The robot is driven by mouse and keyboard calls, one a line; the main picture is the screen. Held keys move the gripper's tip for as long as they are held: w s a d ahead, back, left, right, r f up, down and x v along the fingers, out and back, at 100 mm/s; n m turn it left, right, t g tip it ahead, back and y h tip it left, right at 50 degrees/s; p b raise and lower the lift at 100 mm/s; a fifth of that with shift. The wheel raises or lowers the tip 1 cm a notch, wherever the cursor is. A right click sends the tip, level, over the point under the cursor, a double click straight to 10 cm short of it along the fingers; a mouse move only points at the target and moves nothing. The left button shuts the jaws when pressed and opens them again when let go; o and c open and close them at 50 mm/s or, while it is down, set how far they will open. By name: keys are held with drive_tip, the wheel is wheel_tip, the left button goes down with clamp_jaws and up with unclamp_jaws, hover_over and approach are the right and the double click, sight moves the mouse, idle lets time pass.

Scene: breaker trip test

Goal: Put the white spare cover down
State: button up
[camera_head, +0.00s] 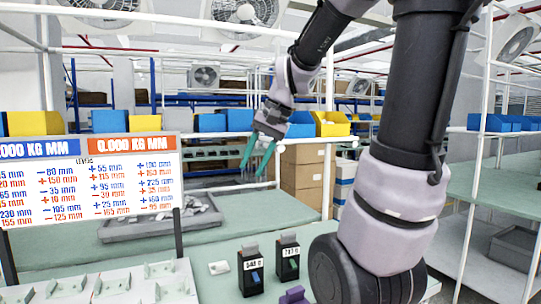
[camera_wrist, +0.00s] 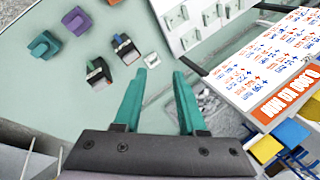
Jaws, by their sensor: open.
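The small white spare cover (camera_head: 218,268) lies flat on the pale green table, left of two black breaker units. It also shows in the wrist view (camera_wrist: 152,60), just beyond the fingertips and apart from them. My gripper (camera_head: 256,166) is raised well above the table, its teal fingers pointing down. In the wrist view my gripper (camera_wrist: 157,82) is open with nothing between the fingers. One black breaker unit (camera_head: 251,268) has a blue lever and a label. The other black breaker unit (camera_head: 288,258) has a green lever and stands to its right.
A purple block (camera_head: 293,296) sits near the front; a teal block (camera_wrist: 43,45) shows in the wrist view. White panels with clips (camera_head: 110,284) lie front left. A number sign (camera_head: 90,180) stands at left. Behind it is a grey tray (camera_head: 118,233) of grey pieces.

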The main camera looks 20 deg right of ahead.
drive_tip(key=s+r+n+t+h, duration=0.1)
drive_tip(key=s+r+n+t, duration=0.1)
drive_tip(key=s, duration=0.6)
drive_tip(key=shift+s+d+r+t+h, duration=0.35)
drive_tip(key=shift+r+t, duration=0.2)
drive_tip(key=shift+t, duration=0.35)
